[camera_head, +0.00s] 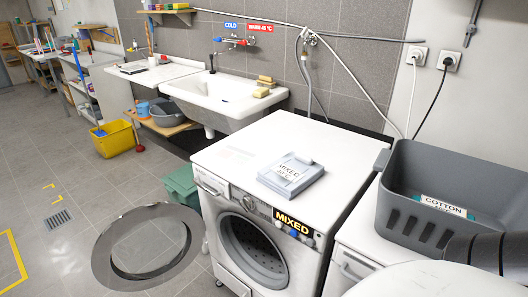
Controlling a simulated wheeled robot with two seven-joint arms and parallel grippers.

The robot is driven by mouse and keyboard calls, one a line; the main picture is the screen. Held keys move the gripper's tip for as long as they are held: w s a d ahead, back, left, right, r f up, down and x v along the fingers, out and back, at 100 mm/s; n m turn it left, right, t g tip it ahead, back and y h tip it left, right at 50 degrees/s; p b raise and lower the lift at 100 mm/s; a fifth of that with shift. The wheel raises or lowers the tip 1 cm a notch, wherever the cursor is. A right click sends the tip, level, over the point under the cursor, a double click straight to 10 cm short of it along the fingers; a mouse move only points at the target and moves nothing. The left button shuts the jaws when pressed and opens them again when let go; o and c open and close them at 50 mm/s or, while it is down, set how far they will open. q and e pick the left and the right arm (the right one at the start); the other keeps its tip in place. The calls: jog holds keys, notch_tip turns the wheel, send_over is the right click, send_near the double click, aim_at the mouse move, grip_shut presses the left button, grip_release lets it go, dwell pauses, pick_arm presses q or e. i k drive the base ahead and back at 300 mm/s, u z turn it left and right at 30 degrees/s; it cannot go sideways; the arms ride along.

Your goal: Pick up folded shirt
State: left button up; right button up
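A pale blue-grey folded item (291,179), which looks like the folded shirt, lies flat on top of the white washing machine (335,148). Neither of my grippers is in view. A dark and white rounded part at the bottom right corner looks like part of my own body, but no fingers show.
The machine's round door (148,247) stands open to the left. A grey basket (408,207) labelled "COTTON", with something teal inside, stands at right. Behind are a sink (225,95), hoses and sockets. A yellow bucket (115,140) stands on the floor; the floor at left is mostly clear.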

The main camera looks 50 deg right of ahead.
aim_at(289, 174)
jog(key=i, duration=0.9)
jog(key=z, duration=0.5)
